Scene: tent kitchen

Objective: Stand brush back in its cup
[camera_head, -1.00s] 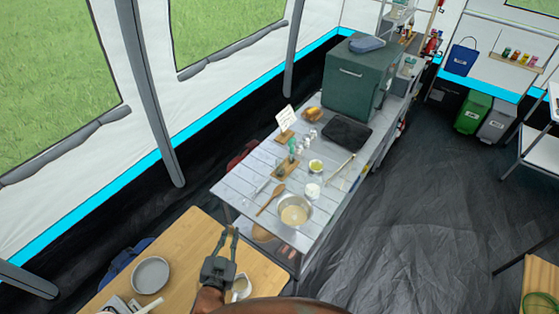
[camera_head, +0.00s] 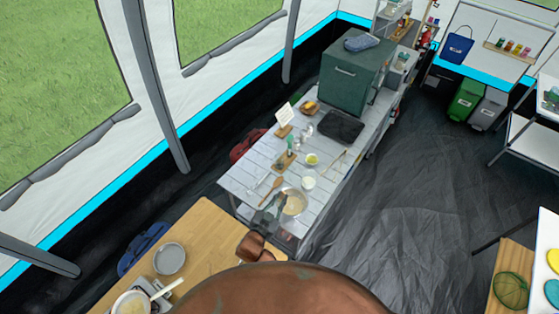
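A thin, pale stick-like thing (camera_head: 334,163), possibly the brush, lies near the right edge of the grey slatted table (camera_head: 236,178). It is too small to tell for sure. A small white cup (camera_head: 309,180) stands nearer, beside a metal bowl (camera_head: 298,208) of pale contents. A cup with yellow-green contents (camera_head: 312,159) stands behind it. I cannot tell which is the brush's cup. My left gripper (camera_head: 277,205) is over the table's near end, at the bowl's left side. Its fingers are dark and blurred, so their opening is unclear. My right gripper is not in view.
A wooden spoon (camera_head: 270,189) and a small wooden stand (camera_head: 285,162) lie left of the cups. A black tray (camera_head: 342,127) and a green box (camera_head: 350,78) are farther back. A wooden table (camera_head: 205,235) is at near left. Open floor lies right.

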